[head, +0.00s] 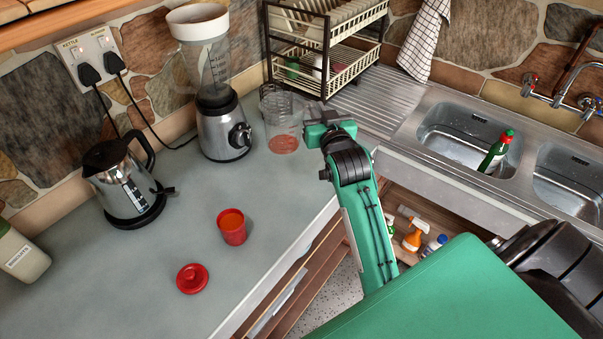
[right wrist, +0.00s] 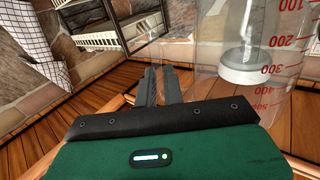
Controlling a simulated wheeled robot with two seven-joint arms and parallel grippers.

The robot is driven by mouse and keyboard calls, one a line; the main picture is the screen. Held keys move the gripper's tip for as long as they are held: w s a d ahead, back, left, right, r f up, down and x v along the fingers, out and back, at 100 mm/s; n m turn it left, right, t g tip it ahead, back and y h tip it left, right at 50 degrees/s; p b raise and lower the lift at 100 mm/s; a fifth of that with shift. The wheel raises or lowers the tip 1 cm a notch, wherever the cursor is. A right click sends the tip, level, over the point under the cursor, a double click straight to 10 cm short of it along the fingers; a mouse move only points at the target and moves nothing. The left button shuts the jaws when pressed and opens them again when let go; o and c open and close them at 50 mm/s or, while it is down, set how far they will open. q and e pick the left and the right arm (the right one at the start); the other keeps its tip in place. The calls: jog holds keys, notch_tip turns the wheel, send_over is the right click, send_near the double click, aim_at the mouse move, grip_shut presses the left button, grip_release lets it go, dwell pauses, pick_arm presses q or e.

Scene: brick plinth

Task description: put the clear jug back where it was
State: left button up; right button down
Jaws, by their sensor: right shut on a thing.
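The clear jug (head: 283,120) is at the back of the grey counter, right of the blender, with a reddish patch low in it. I cannot tell whether its base touches the counter. My right gripper (head: 316,118) is at the jug's right side, shut on it, seemingly at its handle; the exact contact is hard to see. In the right wrist view the jug (right wrist: 290,85) shows red scale numbers at the right, beside the nearly closed fingers (right wrist: 160,86). My left gripper is not in view.
The blender (head: 222,130) stands close left of the jug, and the dish rack (head: 325,50) behind it. A kettle (head: 125,185), red cup (head: 232,227) and red lid (head: 192,279) are on the counter. The sink (head: 465,140) is right. Bare counter lies before the jug.

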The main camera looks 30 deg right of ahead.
notch_tip(320, 180, down, 17)
jog(key=p, duration=0.3)
jog(key=shift+s, duration=0.1)
jog(key=shift+f, duration=0.25)
jog(key=shift+s+f, duration=0.15)
jog(key=shift+f, duration=0.3)
jog(key=c, duration=1.5)
grip_release()
jog(key=shift+a+f, duration=0.1)
